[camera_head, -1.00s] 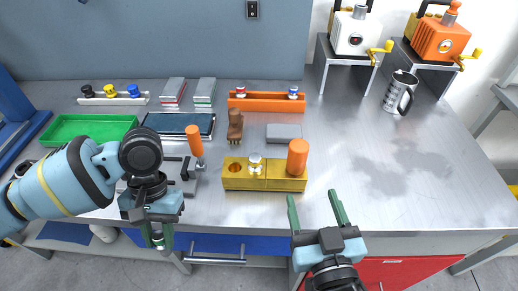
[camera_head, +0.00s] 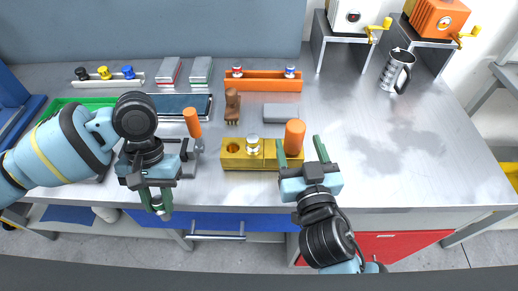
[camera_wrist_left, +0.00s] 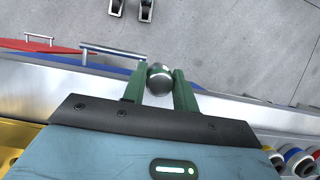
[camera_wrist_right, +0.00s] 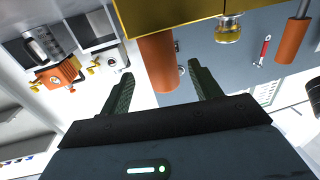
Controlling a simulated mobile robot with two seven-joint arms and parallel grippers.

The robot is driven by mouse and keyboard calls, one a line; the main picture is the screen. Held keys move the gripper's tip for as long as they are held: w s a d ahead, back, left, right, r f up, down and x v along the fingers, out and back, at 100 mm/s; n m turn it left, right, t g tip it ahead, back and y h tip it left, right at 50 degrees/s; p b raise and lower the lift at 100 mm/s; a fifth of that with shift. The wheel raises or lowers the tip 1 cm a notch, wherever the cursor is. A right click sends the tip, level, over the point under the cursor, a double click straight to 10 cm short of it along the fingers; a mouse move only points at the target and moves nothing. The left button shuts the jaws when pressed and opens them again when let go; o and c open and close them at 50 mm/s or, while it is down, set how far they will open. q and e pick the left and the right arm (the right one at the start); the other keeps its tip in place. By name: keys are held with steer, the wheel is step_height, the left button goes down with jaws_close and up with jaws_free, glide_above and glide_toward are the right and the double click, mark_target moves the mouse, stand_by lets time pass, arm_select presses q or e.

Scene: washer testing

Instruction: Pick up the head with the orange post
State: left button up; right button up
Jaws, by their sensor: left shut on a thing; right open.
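The head with the orange post (camera_head: 294,134) stands upright at the right end of the yellow block (camera_head: 262,163). My right gripper (camera_head: 300,145) is open at the block's front right, its fingers pointing at the post. My left gripper (camera_head: 156,203) is shut on a small round metallic piece (camera_wrist_left: 160,79) over the table's front edge.
A silver-topped piece (camera_head: 253,143) sits mid-block, beside an empty hole at left. Another orange post (camera_head: 192,122) rises from a grey fixture at left. A brush (camera_head: 232,106) and a grey block (camera_head: 281,116) lie behind.

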mark_target(293, 126)
arm_select(q)
steer(key=shift+r, duration=0.1)
arm_select(e)
steer(key=shift+w, duration=0.3)
arm_select(q)
steer(key=shift+s+p+v, duration=0.25)
steer(key=shift+p+v, duration=0.35)
steer(key=shift+v, duration=0.55)
arm_select(e)
steer(key=w, duration=0.3)
steer(key=w+a, duration=0.1)
steer(key=shift+w+r, duration=0.25)
arm_select(q)
steer(key=shift+r, duration=0.15)
arm_select(e)
steer(key=shift+w+f, duration=0.1)
steer(key=shift+w, duration=0.2)
jaws_close()
steer(key=shift+r, duration=0.25)
